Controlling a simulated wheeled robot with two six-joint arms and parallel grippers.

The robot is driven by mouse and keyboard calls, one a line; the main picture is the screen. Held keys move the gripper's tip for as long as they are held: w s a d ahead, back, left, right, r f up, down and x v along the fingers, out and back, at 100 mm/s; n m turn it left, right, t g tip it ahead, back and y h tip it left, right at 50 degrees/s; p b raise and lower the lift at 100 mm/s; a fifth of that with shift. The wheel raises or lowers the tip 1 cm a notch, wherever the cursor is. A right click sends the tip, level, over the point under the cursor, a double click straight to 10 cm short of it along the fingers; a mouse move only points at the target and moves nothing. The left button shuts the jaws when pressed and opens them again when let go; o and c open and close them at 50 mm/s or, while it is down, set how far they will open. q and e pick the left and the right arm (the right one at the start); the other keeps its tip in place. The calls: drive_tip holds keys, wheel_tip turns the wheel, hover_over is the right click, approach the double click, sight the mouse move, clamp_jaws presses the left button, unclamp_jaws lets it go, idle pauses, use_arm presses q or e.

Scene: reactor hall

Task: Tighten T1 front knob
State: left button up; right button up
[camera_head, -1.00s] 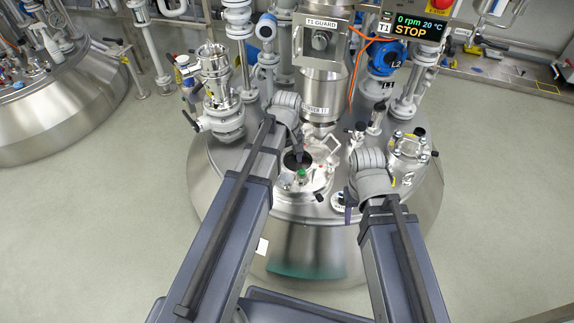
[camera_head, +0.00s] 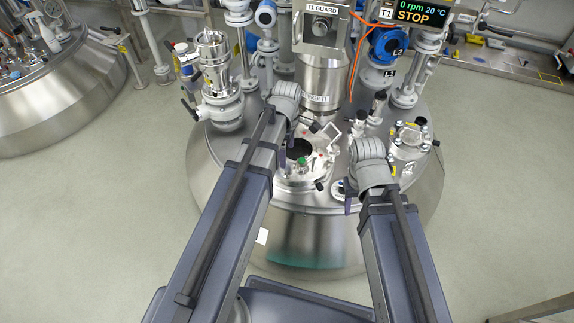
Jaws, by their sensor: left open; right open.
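The T1 vessel (camera_head: 225,165) is a shiny steel tank with a domed lid. Near the lid's front is a round hatch (camera_head: 290,180) with a dark round glass or opening (camera_head: 298,149), a green part (camera_head: 302,161) and a small black knob (camera_head: 320,186) at its front right edge. I cannot tell for certain which part is the front knob. My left gripper (camera_head: 284,160) is open, at the hatch's left edge, partly hidden by its own wrist. My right gripper (camera_head: 348,193) is open, its dark finger pointing down right of the hatch. Neither visibly holds anything.
The T1 guard column (camera_head: 322,75) rises behind the hatch. A steel valve (camera_head: 219,85) stands at left and a blue drive (camera_head: 388,45) behind right. A second lid port (camera_head: 408,143) lies right. The display (camera_head: 415,12) reads 0 rpm, 20 °C, STOP. Another tank (camera_head: 70,90) is far left.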

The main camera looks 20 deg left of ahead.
sight(287, 171)
use_arm(q)
wheel_tip(287, 171, down, 7)
drive_tip(key=b, duration=0.6)
drive_tip(key=shift+r, duration=0.1)
drive_tip(key=shift+c, duration=0.2)
drive_tip(key=c, duration=1.3)
